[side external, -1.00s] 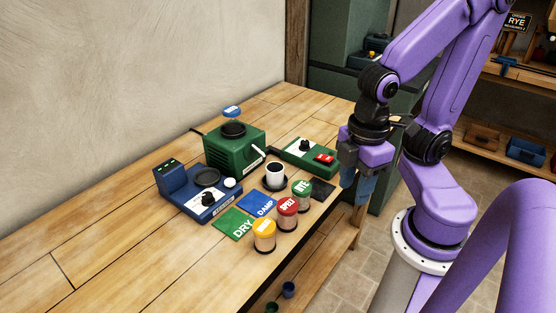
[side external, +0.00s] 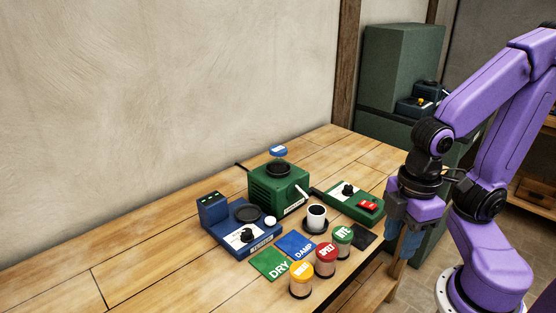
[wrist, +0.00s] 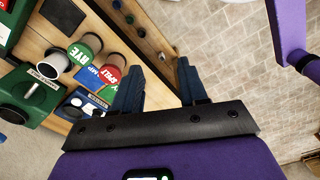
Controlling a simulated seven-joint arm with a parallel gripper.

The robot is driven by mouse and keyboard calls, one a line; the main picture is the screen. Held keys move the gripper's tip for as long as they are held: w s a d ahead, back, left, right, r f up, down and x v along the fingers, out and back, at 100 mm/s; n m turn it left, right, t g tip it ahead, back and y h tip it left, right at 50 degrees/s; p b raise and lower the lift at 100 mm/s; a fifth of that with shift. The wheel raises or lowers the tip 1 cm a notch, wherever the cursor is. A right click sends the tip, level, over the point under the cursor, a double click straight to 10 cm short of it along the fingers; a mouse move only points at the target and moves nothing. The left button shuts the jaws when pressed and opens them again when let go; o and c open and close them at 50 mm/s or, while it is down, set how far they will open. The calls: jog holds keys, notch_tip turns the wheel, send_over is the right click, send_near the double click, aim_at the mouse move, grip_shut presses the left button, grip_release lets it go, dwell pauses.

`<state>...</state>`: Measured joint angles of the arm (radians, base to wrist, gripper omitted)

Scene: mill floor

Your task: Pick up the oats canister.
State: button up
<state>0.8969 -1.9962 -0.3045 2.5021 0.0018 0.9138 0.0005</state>
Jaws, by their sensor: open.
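Three lidded canisters stand in a row near the table's front edge in the side view. One has a yellow lid (side external: 301,270) with a label I cannot read, one a red lid marked SPELT (side external: 326,252), one a green lid marked RYE (side external: 342,232). A blue lid (side external: 278,151) shows behind the green mill, its label unreadable and anything below it hidden. I cannot tell which is the oats canister. My gripper (side external: 405,240) is open and empty, pointing down beyond the table's front edge, right of the RYE canister. Its spread fingers also show in the wrist view (wrist: 158,85).
The green mill (side external: 275,189), a blue scale-like device (side external: 238,230), a white cup (side external: 316,216) and a green switch box (side external: 355,203) crowd the table's middle. DRY (side external: 268,263) and DAMP (side external: 297,246) mats lie before them. The table's left part is clear.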

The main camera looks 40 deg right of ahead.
dwell(0.3)
jog(key=o, duration=0.8)
